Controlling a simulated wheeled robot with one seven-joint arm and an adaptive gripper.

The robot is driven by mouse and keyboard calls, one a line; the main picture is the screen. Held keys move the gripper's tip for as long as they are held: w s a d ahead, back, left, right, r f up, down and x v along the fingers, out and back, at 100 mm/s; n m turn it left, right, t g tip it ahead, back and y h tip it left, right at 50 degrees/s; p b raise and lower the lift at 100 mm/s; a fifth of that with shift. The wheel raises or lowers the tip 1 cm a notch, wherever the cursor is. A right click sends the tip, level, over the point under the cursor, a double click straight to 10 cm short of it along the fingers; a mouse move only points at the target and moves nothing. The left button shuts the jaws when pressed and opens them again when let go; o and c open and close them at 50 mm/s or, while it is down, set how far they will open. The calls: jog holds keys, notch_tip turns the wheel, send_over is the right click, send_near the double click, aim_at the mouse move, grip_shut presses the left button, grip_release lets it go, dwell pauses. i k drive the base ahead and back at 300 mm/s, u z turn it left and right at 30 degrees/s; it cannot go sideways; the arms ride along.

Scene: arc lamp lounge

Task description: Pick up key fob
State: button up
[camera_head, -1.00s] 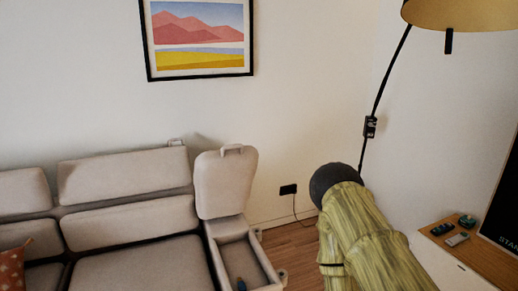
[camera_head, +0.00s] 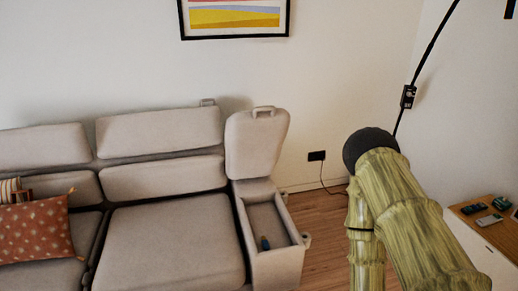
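I cannot pick out the key fob for certain; a few small things are too small to name. A small dark blue and tan item (camera_head: 265,243) lies in the open storage compartment (camera_head: 295,236) of the sofa's console. On the wooden-topped cabinet (camera_head: 484,203) at the right lie a dark item (camera_head: 473,209), a light grey item (camera_head: 489,220) and a dark greenish item (camera_head: 502,202). My arm, with a yellow-green streaked cover and a dark rounded joint, rises at the right between console and cabinet. My gripper does not show.
The grey sofa (camera_head: 175,243) fills the left, with a red patterned cushion (camera_head: 40,228). The console lid (camera_head: 256,143) stands raised. A lamp pole (camera_head: 424,66) carries a small black box (camera_head: 408,96). Bare wooden floor (camera_head: 325,225) shows between console and my arm.

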aim_at(267, 246)
jog(key=u, duration=0.05)
jog(key=i, duration=1.25)
jog(key=u, duration=0.35)
